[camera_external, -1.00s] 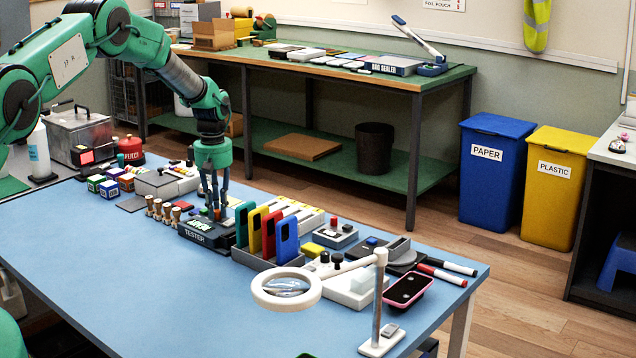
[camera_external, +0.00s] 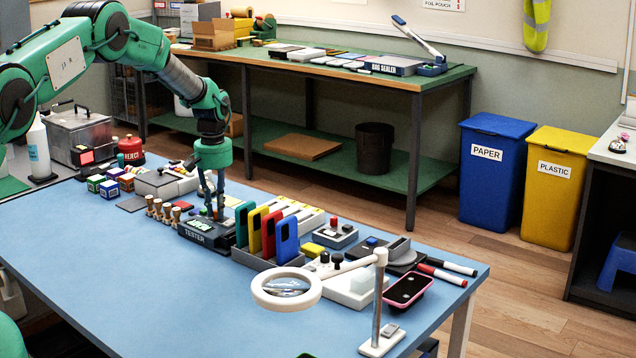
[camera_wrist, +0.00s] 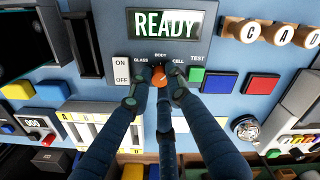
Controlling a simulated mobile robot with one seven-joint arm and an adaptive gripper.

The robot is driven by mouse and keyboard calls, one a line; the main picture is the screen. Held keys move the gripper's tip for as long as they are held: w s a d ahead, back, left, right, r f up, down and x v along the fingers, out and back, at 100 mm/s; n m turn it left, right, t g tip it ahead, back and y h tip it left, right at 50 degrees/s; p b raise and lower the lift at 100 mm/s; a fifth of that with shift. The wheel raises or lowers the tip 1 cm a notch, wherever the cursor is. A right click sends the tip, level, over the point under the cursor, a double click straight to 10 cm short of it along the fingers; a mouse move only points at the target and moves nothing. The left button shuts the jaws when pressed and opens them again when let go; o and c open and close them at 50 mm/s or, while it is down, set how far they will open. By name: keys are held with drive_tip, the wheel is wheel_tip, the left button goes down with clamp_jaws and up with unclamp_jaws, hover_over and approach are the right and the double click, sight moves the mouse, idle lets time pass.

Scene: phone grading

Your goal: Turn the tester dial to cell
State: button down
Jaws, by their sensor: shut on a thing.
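The tester (camera_external: 207,231) is a dark box on the blue table. Its screen (camera_wrist: 166,24) reads READY in the wrist view. Below the screen is the orange dial (camera_wrist: 159,77), with the labels GLASS at left, BODY at top and CELL at right. My gripper (camera_wrist: 158,90) is shut on the dial, its dark fingers around it from below and both sides. The dial's pointer is too small and covered to tell which label it faces. In the external view my gripper (camera_external: 213,214) points down onto the tester.
An ON/OFF switch (camera_wrist: 121,71) sits left of the dial and a green TEST button (camera_wrist: 197,74) right of it. A rack of coloured phones (camera_external: 268,234) stands close right of the tester. Wooden-handled stamps (camera_external: 167,211) stand close left. The table's front is clear.

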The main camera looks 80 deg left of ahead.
idle(0.3)
drive_tip(key=c, duration=1.9)
unclamp_jaws()
drive_tip(key=shift+r, duration=0.1)
wheel_tip(320, 180, up, 12)
